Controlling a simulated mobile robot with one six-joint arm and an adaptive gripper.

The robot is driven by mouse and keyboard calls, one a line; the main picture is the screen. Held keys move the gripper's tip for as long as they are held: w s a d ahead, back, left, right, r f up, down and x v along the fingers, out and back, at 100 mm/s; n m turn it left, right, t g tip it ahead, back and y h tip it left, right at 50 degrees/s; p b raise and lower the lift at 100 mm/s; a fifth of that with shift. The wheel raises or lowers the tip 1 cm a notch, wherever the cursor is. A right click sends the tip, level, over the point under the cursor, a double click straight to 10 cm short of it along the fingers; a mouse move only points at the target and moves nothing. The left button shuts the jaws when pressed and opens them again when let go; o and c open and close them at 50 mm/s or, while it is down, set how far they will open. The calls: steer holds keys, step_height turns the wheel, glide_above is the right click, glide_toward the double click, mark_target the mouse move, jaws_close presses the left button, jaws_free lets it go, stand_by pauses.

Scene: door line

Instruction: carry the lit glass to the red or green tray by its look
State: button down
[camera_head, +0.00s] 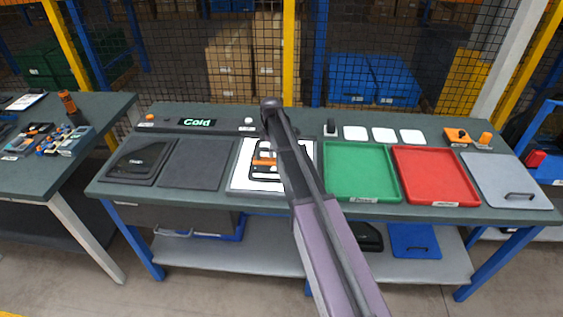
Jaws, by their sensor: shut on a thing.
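The lit glass (262,173) is a dark-framed pane with pale and orange patches in front of the bright white light panel (243,180), left of my arm. My arm reaches up from the bottom and covers its right part. My gripper (268,147) is mostly hidden by my arm, at the glass, and is shut on it. Whether the glass touches the panel cannot be told. The green tray (355,170) is just right of the arm and looks empty. The red tray (435,175) beside it also looks empty.
A lit "Cold" sign (197,122) stands at the bench's back left. Dark pads (197,163) lie at left, a grey lidded plate (507,182) at far right. White squares (384,135) and an orange device (457,136) line the back. Mesh fencing stands behind.

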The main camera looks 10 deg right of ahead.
steer(key=shift+r, duration=0.2)
steer(key=shift+r+p, duration=3.55)
steer(key=shift+p, duration=0.25)
steer(key=s+d, duration=0.4)
steer(key=d, duration=0.9)
steer(key=shift+d, duration=0.2)
steer(key=s+d, duration=0.4)
steer(key=d, duration=0.9)
steer(key=shift+d, duration=0.2)
steer(key=shift+d, duration=0.15)
steer(key=shift+s+d, duration=0.3)
steer(key=shift+d, duration=0.65)
steer(key=shift+s+d, duration=0.25)
steer(key=shift+d, duration=0.65)
steer(key=shift+s+d, duration=0.3)
steer(key=shift+d, duration=0.65)
